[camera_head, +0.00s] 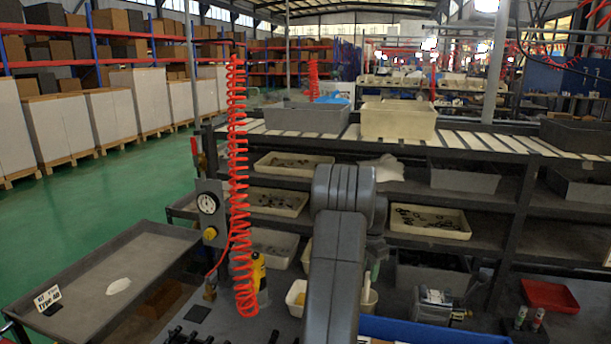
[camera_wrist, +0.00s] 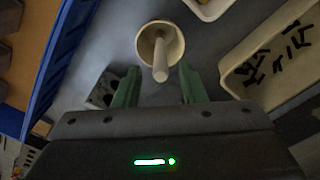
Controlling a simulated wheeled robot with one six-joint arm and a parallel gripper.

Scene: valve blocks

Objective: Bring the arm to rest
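My gripper (camera_wrist: 160,84) shows in the wrist view with its two green fingers spread apart and nothing held between them. A cream cup (camera_wrist: 144,42) with a pale rod (camera_wrist: 160,66) standing in it lies just beyond the fingertips. The rod's end appears between the fingers, with a gap on both sides. In the head view my arm rises from the bottom middle and bends over.
A blue bin (camera_wrist: 50,68) is at the left of the wrist view, and it shows in the head view (camera_head: 430,331). A tray of black parts (camera_wrist: 240,82) lies at the right. A grey block with holes (camera_wrist: 101,92) sits beside the left finger. A red coiled hose (camera_head: 238,180) hangs left of my arm.

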